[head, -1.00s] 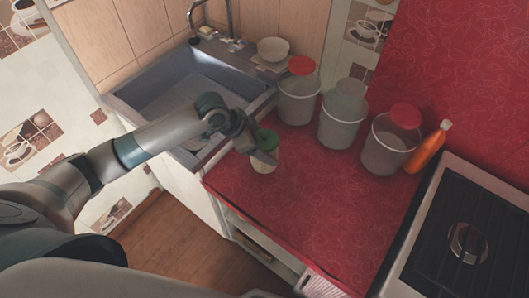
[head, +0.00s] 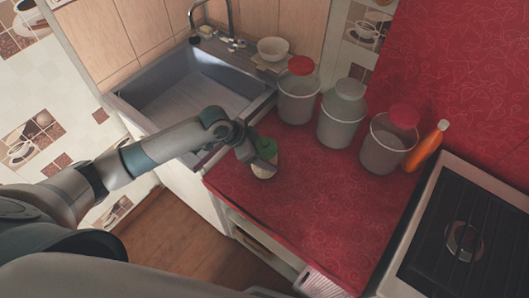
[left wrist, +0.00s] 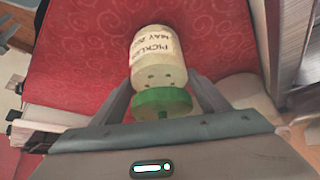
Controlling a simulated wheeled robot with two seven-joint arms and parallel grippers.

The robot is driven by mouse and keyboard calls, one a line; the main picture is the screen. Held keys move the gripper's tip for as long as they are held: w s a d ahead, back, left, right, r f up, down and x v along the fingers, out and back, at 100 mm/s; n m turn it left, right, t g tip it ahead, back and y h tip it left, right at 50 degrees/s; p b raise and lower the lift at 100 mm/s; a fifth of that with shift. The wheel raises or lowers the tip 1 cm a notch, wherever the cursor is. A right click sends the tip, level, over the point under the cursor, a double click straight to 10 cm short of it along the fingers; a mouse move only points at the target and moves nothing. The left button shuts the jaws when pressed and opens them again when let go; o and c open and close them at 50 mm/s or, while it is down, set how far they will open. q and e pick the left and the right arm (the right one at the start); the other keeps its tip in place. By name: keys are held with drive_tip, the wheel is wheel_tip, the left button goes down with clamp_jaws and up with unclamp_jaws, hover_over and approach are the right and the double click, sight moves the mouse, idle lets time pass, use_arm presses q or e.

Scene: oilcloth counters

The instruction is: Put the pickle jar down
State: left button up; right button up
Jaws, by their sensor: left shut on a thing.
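The pickle jar (left wrist: 156,62) has a pale body with a "PICKLES MAY" label and a green lid (left wrist: 161,102). In the left wrist view it lies between the two fingers of my left gripper (left wrist: 163,98), which is shut on it near the lid. In the head view the jar (head: 264,170) is at the left end of the red counter (head: 300,200), beside the sink. My left gripper (head: 262,160) partly covers it there. I cannot tell whether the jar's base touches the counter. My right gripper is not in view.
Several tall pale containers stand along the back: one with a red lid (head: 298,100), a middle one (head: 338,128), and one with a red top (head: 382,155). An orange bottle (head: 425,148) stands by the stove (head: 470,235). The sink (head: 190,90) is at left. The counter's front is clear.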

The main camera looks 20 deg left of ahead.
use_arm(q)
drive_tip(key=o, duration=1.7)
drive_tip(key=b+v, duration=0.2)
drive_tip(key=v, duration=1)
drive_tip(key=shift+b, duration=0.4)
